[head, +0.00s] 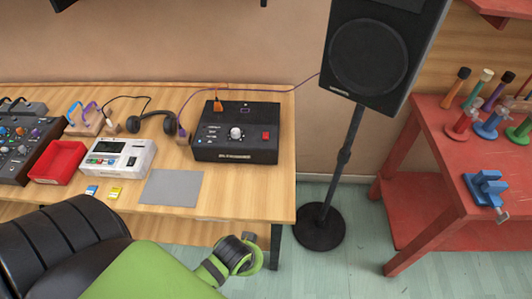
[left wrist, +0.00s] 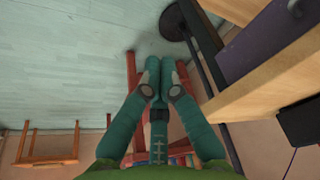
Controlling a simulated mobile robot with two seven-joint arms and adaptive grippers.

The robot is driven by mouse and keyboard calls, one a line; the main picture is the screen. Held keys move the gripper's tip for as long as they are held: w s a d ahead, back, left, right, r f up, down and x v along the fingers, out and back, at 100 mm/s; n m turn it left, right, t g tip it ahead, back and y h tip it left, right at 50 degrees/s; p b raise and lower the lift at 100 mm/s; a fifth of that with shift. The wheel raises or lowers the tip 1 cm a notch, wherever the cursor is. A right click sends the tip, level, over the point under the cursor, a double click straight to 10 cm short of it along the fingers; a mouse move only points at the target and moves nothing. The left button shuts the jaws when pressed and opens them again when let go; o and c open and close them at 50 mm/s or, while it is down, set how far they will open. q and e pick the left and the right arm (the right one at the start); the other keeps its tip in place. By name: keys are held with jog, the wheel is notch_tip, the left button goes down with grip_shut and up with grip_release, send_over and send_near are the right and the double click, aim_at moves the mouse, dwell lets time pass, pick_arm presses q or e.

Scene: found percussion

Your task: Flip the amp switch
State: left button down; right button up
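The amp (head: 215,146) is a black box on the wooden table, near its right end in the head view. A red rocker switch (head: 266,136) sits on the right of its top panel, beside a white knob (head: 236,133). I cannot tell which way the switch is tipped. My left gripper's teal fingers (left wrist: 157,75) are shut and empty in the left wrist view. My left arm is low in the head view, in front of the table edge and apart from the amp. My right gripper is not in view.
A speaker (head: 368,58) on a stand is right of the wooden table (head: 225,205). A red bench (head: 425,130) with clamps stands farther right. Left of the amp are headphones (head: 152,123), a white device (head: 118,158) and a red tray (head: 58,162). A grey mat (head: 171,188) lies in front.

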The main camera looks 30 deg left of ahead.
pick_arm(q)
jog(key=w+a+r+n+t+y, duration=0.3)
jog(key=w+a+r, duration=0.3)
jog(key=w+r, duration=0.4)
jog(key=w+a+r+n+t+y, duration=0.3)
jog(key=w+a+r+n+t, duration=0.1)
jog(key=w+r, duration=0.7)
jog(key=w+a+t, duration=0.1)
jog(key=w+a, duration=0.1)
jog(key=shift+w+n+t+y+p, duration=0.3)
jog(key=shift+n+y+p, duration=0.05)
jog(key=shift+n+y, duration=0.05)
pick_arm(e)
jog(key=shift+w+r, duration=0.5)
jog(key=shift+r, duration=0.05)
pick_arm(q)
jog(key=shift+a, duration=0.1)
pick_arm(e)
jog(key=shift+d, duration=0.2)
